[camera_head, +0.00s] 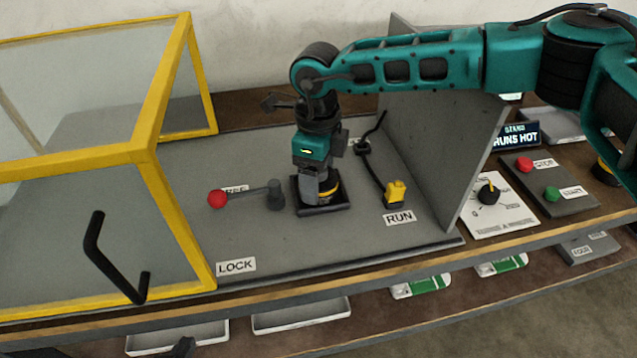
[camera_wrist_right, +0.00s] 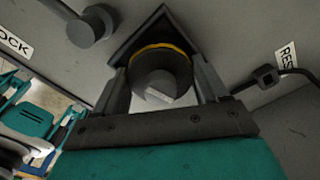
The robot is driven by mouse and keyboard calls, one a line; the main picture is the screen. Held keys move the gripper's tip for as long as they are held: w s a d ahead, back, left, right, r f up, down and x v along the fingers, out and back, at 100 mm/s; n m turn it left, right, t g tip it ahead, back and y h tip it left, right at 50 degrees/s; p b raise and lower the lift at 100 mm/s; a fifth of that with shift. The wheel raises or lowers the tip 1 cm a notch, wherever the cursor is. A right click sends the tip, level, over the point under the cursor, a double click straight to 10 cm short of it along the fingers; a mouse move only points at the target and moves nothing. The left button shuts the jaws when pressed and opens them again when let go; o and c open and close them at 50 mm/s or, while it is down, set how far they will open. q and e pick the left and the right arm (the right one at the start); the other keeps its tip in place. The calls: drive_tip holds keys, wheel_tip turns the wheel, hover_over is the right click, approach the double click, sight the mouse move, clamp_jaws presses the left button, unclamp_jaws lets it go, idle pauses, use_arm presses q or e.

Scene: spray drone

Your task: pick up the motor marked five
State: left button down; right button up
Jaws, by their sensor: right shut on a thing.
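A dark round motor with a yellow band (camera_head: 326,190) stands in a dark square mount (camera_head: 322,209) on the grey bench plate. My right gripper (camera_head: 318,178) points down over it and is shut on it. In the right wrist view the motor (camera_wrist_right: 160,75) sits between both fingers, with a pale patch on it; no number is readable. The square mount (camera_wrist_right: 150,30) shows behind it.
A red-knobbed lever (camera_head: 217,199) lies left of the mount, near a LOCK label (camera_head: 236,266). A yellow plug (camera_head: 396,193) on a cable and an upright grey panel (camera_head: 445,150) stand to the right. A yellow-framed clear guard (camera_head: 150,150) stands left. White trays (camera_head: 300,316) lie below.

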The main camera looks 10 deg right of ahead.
drive_tip(key=shift+r, duration=0.1)
drive_tip(key=shift+c, duration=1.2)
drive_tip(key=shift+r, duration=0.1)
